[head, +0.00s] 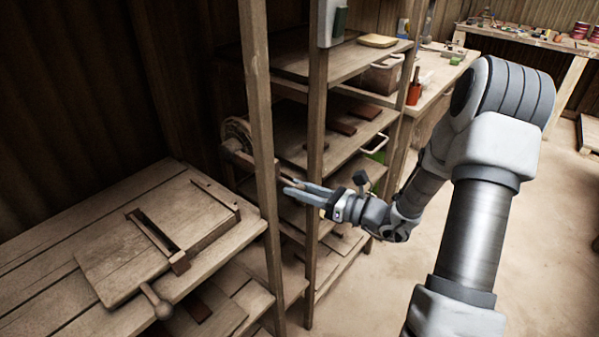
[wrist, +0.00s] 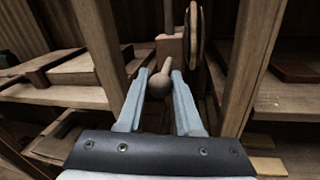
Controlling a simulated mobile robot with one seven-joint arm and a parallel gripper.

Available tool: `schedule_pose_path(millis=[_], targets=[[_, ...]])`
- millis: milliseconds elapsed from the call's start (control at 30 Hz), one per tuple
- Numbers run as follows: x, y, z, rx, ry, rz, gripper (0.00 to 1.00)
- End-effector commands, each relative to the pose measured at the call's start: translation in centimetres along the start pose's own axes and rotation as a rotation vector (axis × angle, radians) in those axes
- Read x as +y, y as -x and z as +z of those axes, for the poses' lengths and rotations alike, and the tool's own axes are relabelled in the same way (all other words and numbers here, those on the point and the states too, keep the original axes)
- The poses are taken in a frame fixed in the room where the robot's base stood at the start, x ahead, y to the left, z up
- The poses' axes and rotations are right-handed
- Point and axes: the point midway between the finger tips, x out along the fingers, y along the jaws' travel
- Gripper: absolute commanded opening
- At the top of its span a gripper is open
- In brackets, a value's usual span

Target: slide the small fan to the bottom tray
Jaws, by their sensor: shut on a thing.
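In the wrist view, my gripper (wrist: 160,76) has its two pale blue fingers on either side of a brown ball-ended wooden handle (wrist: 160,85), shut on it. The handle runs up toward a reddish-brown block (wrist: 170,50) beside a round wooden disc (wrist: 194,35) seen almost edge-on. In the head view, my gripper (head: 290,187) reaches left between the shelf posts, below and right of a round wooden wheel (head: 236,130). I cannot make out a small fan for certain, nor tell which thing is the bottom tray.
Wooden posts (head: 314,120) stand close around my gripper. Shelves hold flat brown tiles (head: 340,128). At left a bench carries a wooden board (head: 150,240) with a slotted frame and a ball-ended handle (head: 157,302). The floor (head: 370,290) at right is open.

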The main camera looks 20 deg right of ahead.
Motion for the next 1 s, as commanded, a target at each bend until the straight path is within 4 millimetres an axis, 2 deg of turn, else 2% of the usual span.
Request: schedule_pose_path(millis=[33,100,300,500,700,1000], targets=[[-0.5,0.1,-3.3,0.005,-0.007,0.001,0.00],[-1.0,0.1,-5.7,0.005,-0.008,0.000,0.00],[-2.2,0.1,-12.1,0.005,-0.007,0.000,0.00],[-3.1,0.1,-16.8,0.004,-0.006,0.001,0.00],[-3.7,0.1,-19.6,0.004,-0.004,0.001,0.00],[-3.9,0.1,-20.7,0.005,-0.003,0.000,0.00]])
